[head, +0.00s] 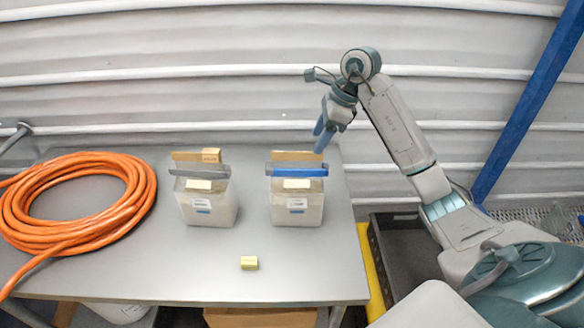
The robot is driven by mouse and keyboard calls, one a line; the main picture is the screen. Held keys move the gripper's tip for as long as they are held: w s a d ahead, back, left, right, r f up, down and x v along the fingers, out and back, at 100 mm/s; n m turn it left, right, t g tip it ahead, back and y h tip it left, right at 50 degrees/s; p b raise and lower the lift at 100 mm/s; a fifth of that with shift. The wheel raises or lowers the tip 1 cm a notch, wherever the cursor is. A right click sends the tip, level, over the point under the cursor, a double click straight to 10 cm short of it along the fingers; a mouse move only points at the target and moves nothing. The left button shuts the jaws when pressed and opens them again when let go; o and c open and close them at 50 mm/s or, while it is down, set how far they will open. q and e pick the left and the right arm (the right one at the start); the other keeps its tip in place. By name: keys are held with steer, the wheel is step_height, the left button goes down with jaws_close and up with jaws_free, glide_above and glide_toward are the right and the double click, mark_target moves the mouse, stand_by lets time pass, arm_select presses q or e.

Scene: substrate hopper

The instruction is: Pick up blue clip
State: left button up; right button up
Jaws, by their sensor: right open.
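The blue clip (299,170) lies across the top of the right-hand bag (297,205), which stands upright on the table. A grey clip (199,170) lies across the top of the left-hand bag (207,206). My right gripper (322,138) is open and empty, pointing down behind and above the right end of the blue clip, and appears apart from it. My left gripper is not in view.
A coiled orange hose (140,200) covers the table's left side. A small yellow block (249,262) lies near the front of the grey table (190,272). A dark crate (376,250) stands right of the table. A corrugated wall (200,100) rises behind.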

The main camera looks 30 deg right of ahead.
mark_target(307, 161)
steer(key=b+x, duration=0.2)
steer(key=x, duration=0.3)
steer(key=b+x, duration=0.2)
steer(key=x, duration=0.1)
steer(key=shift+s+d, duration=0.1)
steer(key=shift+d, duration=0.05)
steer(key=shift+a+f, duration=0.2)
steer(key=shift+f, duration=0.15)
steer(key=shift+w+a+f, duration=0.15)
steer(key=shift+w+f, duration=0.15)
steer(key=shift+f, duration=0.15)
steer(key=shift+r, duration=0.1)
steer(key=c, duration=1.1)
steer(key=shift+o, duration=0.2)
